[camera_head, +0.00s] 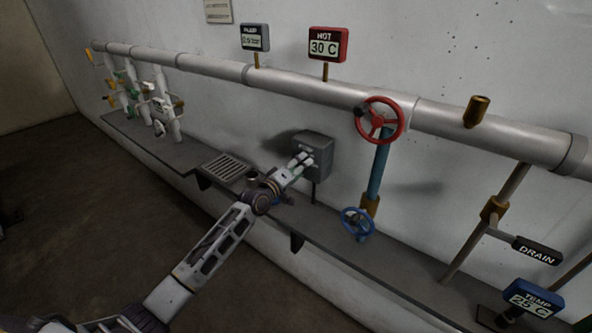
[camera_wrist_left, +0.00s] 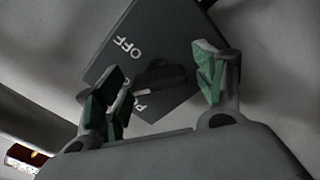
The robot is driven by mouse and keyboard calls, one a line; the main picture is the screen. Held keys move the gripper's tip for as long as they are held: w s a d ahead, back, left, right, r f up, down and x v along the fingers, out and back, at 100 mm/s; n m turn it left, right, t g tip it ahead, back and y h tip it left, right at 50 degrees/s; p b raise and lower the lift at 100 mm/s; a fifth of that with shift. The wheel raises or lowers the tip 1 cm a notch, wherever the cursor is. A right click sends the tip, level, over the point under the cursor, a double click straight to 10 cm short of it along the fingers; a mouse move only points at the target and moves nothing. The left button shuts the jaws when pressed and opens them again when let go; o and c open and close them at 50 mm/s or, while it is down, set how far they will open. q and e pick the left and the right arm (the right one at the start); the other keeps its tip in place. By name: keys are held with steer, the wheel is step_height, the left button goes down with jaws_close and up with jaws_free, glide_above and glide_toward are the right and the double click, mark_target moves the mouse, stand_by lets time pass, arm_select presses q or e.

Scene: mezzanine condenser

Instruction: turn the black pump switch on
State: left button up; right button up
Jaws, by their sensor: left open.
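The pump switch box (camera_head: 316,153) is a dark grey box on the wall in the head view. In the left wrist view its dark face plate (camera_wrist_left: 120,55) shows the word OFF and another word partly hidden. A black switch knob (camera_wrist_left: 158,76) stands on that plate. My left gripper (camera_head: 304,157) is at the front of the box. In the left wrist view its green-padded fingers (camera_wrist_left: 160,90) are open, one on each side of the knob, with gaps visible. The knob's lower part is close to the gripper body. My right gripper is not in view.
A red wheel (camera_head: 379,121) and a blue wheel (camera_head: 357,223) sit on a pipe right of the box. A grey ledge (camera_head: 330,222) runs below. A large pipe (camera_head: 215,68) with PUMP (camera_head: 255,38) and HOT (camera_head: 328,44) displays runs above.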

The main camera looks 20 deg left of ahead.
arm_select(q)
steer(key=v, duration=1.2)
stand_by(0.7)
steer(key=shift+m, duration=0.3)
stand_by(0.4)
